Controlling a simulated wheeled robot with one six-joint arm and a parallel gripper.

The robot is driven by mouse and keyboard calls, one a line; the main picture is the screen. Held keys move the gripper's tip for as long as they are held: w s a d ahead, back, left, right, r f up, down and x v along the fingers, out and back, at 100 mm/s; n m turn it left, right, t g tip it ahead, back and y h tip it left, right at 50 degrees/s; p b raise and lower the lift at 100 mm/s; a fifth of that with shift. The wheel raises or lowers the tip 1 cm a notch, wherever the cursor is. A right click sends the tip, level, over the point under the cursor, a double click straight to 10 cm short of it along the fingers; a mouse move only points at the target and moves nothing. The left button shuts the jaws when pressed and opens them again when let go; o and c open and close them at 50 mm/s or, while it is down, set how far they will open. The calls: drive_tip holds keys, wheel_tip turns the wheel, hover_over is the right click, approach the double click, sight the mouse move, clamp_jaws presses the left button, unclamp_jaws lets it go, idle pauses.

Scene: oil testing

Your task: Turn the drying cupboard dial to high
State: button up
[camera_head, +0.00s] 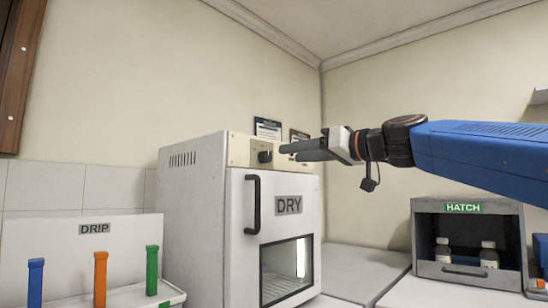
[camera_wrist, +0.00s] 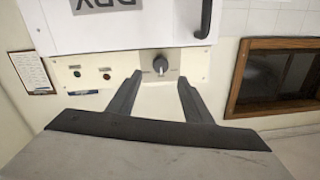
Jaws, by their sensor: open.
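The drying cupboard (camera_head: 195,215) is a white box labelled DRY, with a black door handle and a small window. Its dial (camera_head: 265,156) is a dark knob on the cream panel above the door. In the wrist view the dial (camera_wrist: 161,65) shows upside down, just beyond and between the fingertips. My gripper (camera_head: 284,152) reaches in from the right in front of the panel, close to the dial. In the wrist view my gripper (camera_wrist: 159,76) is open and empty, with its two dark fingers apart. The marks around the dial are too small to read.
A DRIP rack (camera_head: 90,245) with blue, orange and green handles stands at the left. A grey HATCH box (camera_head: 468,208) with two bottles stands at the right. The wrist view shows two small panel buttons (camera_wrist: 106,76) beside the dial. The counter right of the cupboard looks clear.

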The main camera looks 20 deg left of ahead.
sight(269, 157)
drive_tip(key=x, duration=0.8)
drive_tip(key=shift+a, duration=0.2)
drive_tip(key=shift+f, duration=0.1)
drive_tip(key=c, duration=1.1)
